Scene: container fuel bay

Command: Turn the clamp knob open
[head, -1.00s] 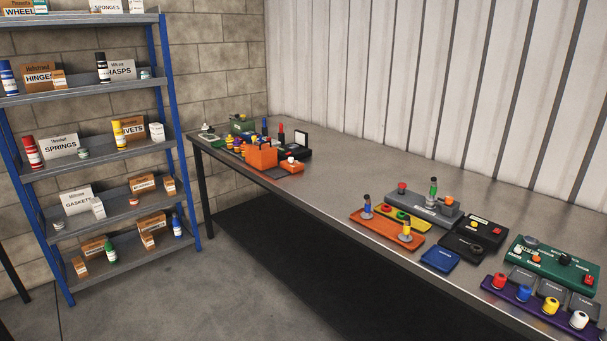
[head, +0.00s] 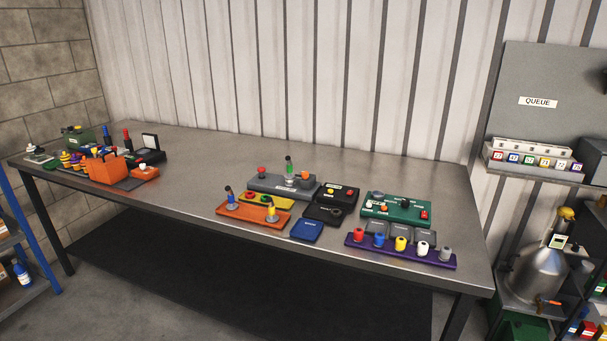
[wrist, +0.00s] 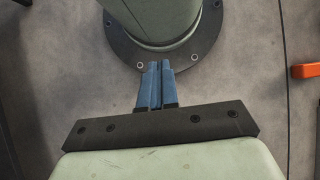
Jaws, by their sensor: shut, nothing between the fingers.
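I cannot tell which part is the clamp knob; no readable label marks it. A green panel (head: 383,213) with a dark knob (head: 407,202) and other small controls lies on the right part of the bench. A metal vessel (head: 536,271) with a yellow top stands at the far right, with an orange-handled part (head: 549,301) low on its front. My gripper (wrist: 155,68) shows only in the wrist view. Its blue fingers are together and empty, pointing towards a dark round bolted flange above the floor, far from any bench item.
The steel bench (head: 200,160) holds an orange tray (head: 253,214), a grey block (head: 270,184), a purple strip (head: 380,247) with coloured knobs, and an orange box (head: 104,168) at left. A grey QUEUE board (head: 540,125) hangs at right. The bench's left middle is clear. An orange object (wrist: 306,71) shows in the wrist view.

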